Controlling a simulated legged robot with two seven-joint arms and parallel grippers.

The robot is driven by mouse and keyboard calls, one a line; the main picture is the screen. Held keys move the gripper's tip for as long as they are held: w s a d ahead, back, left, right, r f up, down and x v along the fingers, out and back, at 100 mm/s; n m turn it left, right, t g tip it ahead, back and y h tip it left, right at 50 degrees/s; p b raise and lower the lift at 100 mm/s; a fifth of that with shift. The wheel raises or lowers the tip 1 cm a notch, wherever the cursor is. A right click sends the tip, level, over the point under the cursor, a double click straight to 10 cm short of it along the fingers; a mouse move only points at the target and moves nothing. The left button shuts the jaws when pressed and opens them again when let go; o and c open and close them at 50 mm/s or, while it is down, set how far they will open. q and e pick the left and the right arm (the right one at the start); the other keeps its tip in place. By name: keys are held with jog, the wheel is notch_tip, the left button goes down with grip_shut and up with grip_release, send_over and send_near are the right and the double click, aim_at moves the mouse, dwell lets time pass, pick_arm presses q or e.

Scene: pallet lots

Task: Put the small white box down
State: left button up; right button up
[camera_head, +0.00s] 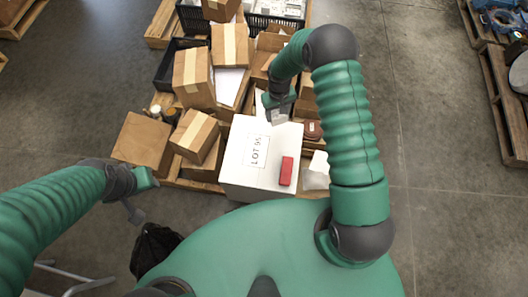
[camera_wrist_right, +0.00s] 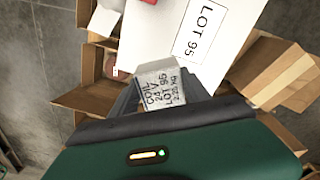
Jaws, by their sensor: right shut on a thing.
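The small white box (camera_head: 279,116) is in my right gripper (camera_head: 278,104), over the far right corner of a large white box in the head view. In the right wrist view the small white box (camera_wrist_right: 163,86) shows printed text with "COIL 24 V" and "LOT 95". The large white box (camera_head: 235,160) has a "LOT 95" label on its flat top. A red block (camera_head: 287,171) lies on that top near its right front edge. My left gripper (camera_head: 140,198) is at the left, apart from the boxes; its finger opening is unclear.
A wooden pallet (camera_head: 205,185) carries several cardboard boxes (camera_head: 193,78), some open, left of and behind the large white box. A black crate (camera_head: 175,65) stands behind. A white object (camera_head: 317,172) sits right of the large box. Another pallet (camera_head: 503,95) stands far right, with clear floor between.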

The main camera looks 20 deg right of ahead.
jog(key=w+d+f+m+b, duration=0.1)
jog(key=w+d+f+b, duration=0.4)
jog(key=d, duration=0.4)
jog(key=w+d+f+m+b, duration=0.1)
jog(key=w+d+f+b, duration=0.35)
jog(key=d, duration=0.35)
jog(key=s+a, duration=0.3)
jog(key=s+a+p, duration=0.1)
jog(key=s+a, duration=0.3)
jog(key=s+a+p, duration=0.1)
jog(key=s+a, duration=0.2)
jog(key=s, duration=0.1)
jog(key=shift+s+a+f, duration=0.1)
jog(key=shift+a+f, duration=0.3)
jog(key=shift+s+a+f, duration=0.1)
jog(key=shift+f, duration=0.2)
notch_tip(320, 180, down, 3)
jog(key=shift+f+b, duration=0.1)
jog(key=shift+b, duration=0.45)
grip_shut()
